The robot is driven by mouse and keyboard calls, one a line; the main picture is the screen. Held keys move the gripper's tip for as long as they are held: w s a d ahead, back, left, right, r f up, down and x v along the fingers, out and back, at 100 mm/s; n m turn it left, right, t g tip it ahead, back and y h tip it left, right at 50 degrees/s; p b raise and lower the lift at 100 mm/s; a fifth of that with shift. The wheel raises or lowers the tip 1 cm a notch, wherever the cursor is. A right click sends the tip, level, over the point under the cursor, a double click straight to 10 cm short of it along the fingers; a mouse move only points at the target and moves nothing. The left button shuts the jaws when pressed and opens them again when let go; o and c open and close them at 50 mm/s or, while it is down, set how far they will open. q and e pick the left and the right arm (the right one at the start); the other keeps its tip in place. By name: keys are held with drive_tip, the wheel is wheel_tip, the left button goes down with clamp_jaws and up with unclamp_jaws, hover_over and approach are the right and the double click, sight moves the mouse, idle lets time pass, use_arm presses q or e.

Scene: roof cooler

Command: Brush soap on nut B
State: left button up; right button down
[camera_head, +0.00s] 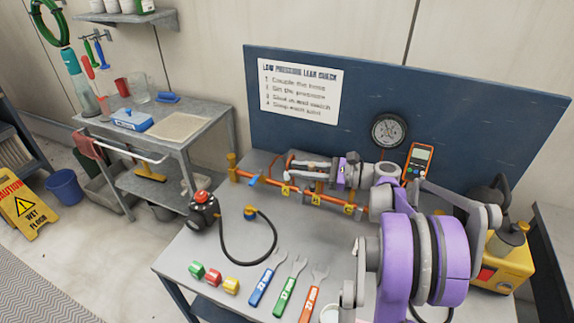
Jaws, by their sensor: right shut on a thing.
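A copper pipe run (262,181) crosses the back of the workbench, with several fittings carrying small yellow tags. The middle tagged nut (316,199) seems to be nut B, though its letter is too small to read surely. My right gripper (336,172) is above and behind the pipe, shut on a slim pale thing that looks like the brush (298,165). The brush lies roughly level, pointing left over the pipe; I cannot tell whether it touches a nut. A white cup (330,314) at the front edge is partly hidden by my arm. My left gripper is not in view.
A black pump with a red top (203,208) and hose (233,263) stands left on the bench (180,262). Colored blocks (213,276) and several wrenches (290,287) lie in front. A gauge (389,130), orange meter (417,160) and yellow machine (508,262) are right.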

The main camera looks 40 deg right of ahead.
drive_tip(key=w+d+f+b, duration=0.2)
drive_tip(key=d+f+b, duration=0.1)
drive_tip(key=d+f, duration=0.1)
drive_tip(key=shift+w+d+f, duration=0.3)
drive_tip(key=shift+d+f, duration=0.1)
idle(0.5)
idle(0.5)
drive_tip(key=s+a+r+p, duration=0.2)
drive_tip(key=a+r+p, duration=0.1)
drive_tip(key=a+r, duration=0.1)
drive_tip(key=shift+s+a+r, duration=0.15)
drive_tip(key=shift+a+r, duration=0.05)
drive_tip(key=shift+r, duration=0.3)
idle(0.4)
